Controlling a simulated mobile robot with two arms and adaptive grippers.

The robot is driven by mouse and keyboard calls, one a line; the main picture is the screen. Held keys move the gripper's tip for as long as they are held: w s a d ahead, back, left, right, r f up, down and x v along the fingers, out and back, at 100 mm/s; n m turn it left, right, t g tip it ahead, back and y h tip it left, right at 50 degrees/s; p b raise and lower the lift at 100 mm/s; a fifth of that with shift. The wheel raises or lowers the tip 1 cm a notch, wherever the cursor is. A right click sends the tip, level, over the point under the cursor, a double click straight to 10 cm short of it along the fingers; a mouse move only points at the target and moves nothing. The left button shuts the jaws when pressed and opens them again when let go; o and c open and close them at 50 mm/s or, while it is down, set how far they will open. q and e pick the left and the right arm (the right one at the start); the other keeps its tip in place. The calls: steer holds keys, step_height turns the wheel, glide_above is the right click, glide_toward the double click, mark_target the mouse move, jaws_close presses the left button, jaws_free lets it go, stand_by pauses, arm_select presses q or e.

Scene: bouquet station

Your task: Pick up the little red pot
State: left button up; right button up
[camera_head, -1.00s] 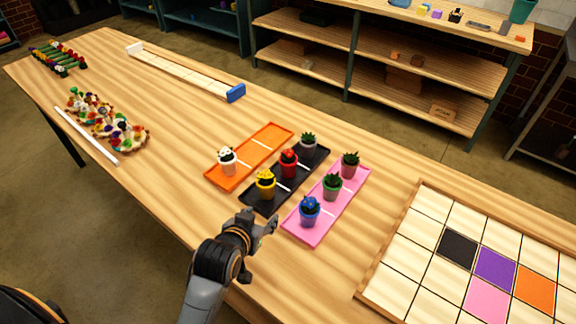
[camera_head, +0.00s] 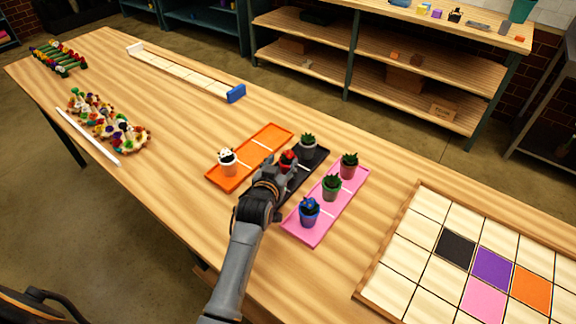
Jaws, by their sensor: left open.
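The little red pot with its red flower (camera_head: 288,157) stands on the middle of the black tray (camera_head: 318,163); its lower part is mostly hidden by my gripper. My left gripper (camera_head: 283,170) is open, its fingers right at the near side of the red pot. I cannot tell whether they touch it. The yellow pot on the same tray's near end is hidden behind my gripper and wrist. A grey pot with a green plant (camera_head: 308,145) stands at the tray's far end. My right gripper is not in view.
An orange tray (camera_head: 262,146) with a white pot (camera_head: 227,162) lies to the left. A pink tray (camera_head: 320,232) with a blue pot (camera_head: 309,214) and two green plants (camera_head: 331,187) (camera_head: 348,166) lies to the right. A tiled board (camera_head: 409,249) is at the right.

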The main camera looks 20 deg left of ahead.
mark_target(287, 155)
arm_select(q)
steer(key=x, duration=0.2)
steer(key=p+x, duration=0.1)
steer(key=x, duration=0.2)
steer(key=shift+d, duration=0.25)
steer(key=shift+r, duration=0.1)
steer(key=shift+s, duration=0.1)
jaws_close()
